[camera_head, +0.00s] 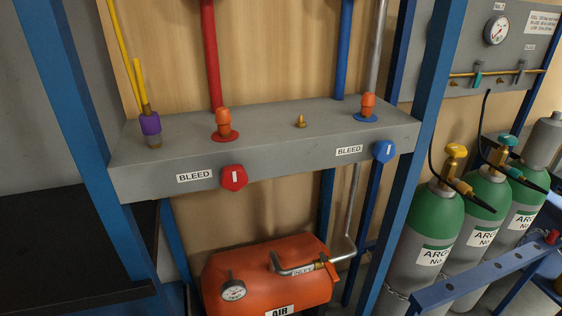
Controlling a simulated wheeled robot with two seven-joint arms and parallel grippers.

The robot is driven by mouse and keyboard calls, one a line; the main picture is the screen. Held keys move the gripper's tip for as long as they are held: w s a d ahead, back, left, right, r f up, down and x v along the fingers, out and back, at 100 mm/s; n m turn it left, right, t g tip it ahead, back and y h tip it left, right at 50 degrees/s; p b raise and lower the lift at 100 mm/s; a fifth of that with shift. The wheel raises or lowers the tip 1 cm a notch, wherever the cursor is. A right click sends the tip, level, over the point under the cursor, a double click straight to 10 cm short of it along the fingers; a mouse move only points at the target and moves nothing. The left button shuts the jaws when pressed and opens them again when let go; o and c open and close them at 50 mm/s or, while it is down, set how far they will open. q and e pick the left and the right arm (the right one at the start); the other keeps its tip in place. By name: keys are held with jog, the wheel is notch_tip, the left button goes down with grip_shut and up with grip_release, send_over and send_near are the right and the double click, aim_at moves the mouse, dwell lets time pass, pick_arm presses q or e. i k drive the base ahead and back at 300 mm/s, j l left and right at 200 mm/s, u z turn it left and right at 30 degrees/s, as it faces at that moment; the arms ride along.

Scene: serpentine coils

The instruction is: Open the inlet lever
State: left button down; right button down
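An orange air tank (245,268) sits low in the middle, below a grey shelf. Neither of my grippers is in view.
The grey shelf (270,140) carries red (234,177) and blue (384,151) bleed knobs and overhangs the tank. Blue frame posts (408,185) stand at both sides. A round gauge (232,289) is on the tank. Green gas cylinders (432,222) stand at right.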

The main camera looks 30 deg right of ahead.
aim_at(333, 275)
jog(key=z, duration=1.3)
